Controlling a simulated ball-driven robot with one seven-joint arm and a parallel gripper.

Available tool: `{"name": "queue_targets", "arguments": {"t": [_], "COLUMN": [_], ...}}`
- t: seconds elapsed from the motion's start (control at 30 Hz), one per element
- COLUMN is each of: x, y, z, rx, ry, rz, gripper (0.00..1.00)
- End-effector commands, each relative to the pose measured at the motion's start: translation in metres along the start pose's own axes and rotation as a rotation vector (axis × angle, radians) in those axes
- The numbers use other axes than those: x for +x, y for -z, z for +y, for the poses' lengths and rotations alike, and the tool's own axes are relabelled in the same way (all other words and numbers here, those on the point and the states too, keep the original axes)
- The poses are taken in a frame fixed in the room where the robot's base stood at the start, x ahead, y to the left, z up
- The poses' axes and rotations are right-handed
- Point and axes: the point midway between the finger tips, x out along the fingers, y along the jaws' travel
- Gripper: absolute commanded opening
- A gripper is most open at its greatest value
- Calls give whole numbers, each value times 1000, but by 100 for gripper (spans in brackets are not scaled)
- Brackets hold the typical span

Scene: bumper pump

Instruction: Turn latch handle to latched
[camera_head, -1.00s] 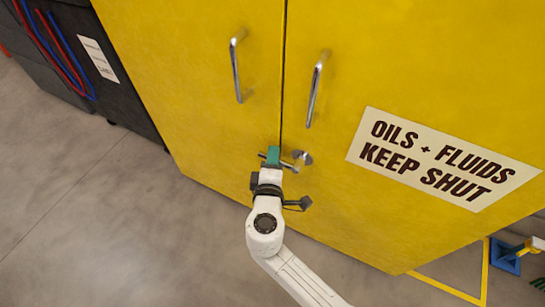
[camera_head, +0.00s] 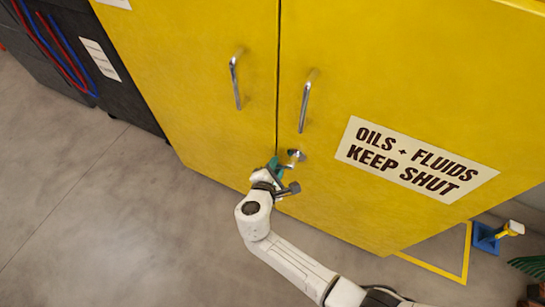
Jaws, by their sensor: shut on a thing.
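A yellow two-door cabinet (camera_head: 215,130) stands in front of me with its doors shut along the centre seam. The metal latch handle (camera_head: 296,155) sits on the right door beside the seam, below the right door pull; its round mount shows. My gripper (camera_head: 276,166) is at the latch, its teal fingers shut on the latch handle. The gripped part of the handle is mostly hidden by the fingers and wrist, so its exact angle is hard to tell.
Two chrome pulls, left (camera_head: 235,82) and right (camera_head: 305,103), stick out above the latch. A sign (camera_head: 412,160) is on the right door. A dark cabinet with red and blue hoses (camera_head: 50,45) stands left. A blue stand (camera_head: 487,238) is at right. Floor in front is clear.

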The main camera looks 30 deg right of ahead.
Motion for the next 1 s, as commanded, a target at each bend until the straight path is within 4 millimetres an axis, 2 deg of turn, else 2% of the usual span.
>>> {"name": "queue_targets", "arguments": {"t": [0.6,1.0], "x": [2,1], "y": [-12,-20], "z": [-33,-45], "rx": [-510,-694], "ry": [210,286], "rz": [-108,-147], "gripper": [0,0]}}
